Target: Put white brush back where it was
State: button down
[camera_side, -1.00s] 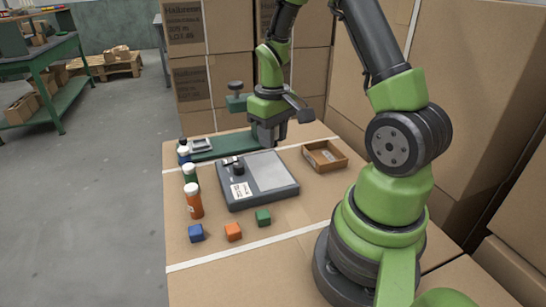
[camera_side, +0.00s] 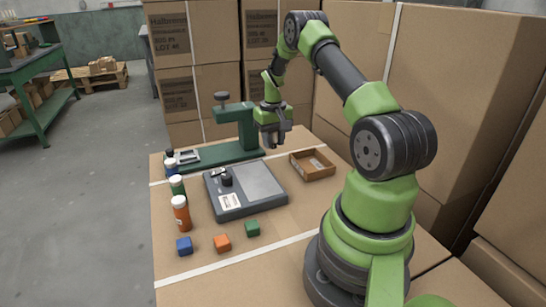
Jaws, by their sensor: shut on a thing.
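My gripper (camera_side: 271,143) is in the side view, pointing down over the back of the bench. It hangs just right of the green stand's upright and behind the grey-topped device. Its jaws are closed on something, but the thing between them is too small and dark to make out. I cannot pick out a white brush anywhere in this view.
A green stand (camera_side: 222,154) with an upright and overhanging arm is at the back. A grey device (camera_side: 262,183) lies mid-bench, an open brown box (camera_side: 320,169) to its right. Several bottles (camera_side: 181,212) line the left edge. Blue (camera_side: 184,246), orange (camera_side: 222,243) and green (camera_side: 252,228) cubes lie in front.

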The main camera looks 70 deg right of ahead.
aim_at(273, 163)
jog(key=shift+f, duration=2.55)
jog(key=shift+f, duration=0.1)
jog(key=c, duration=1.1)
grip_release()
jog(key=shift+c, duration=0.2)
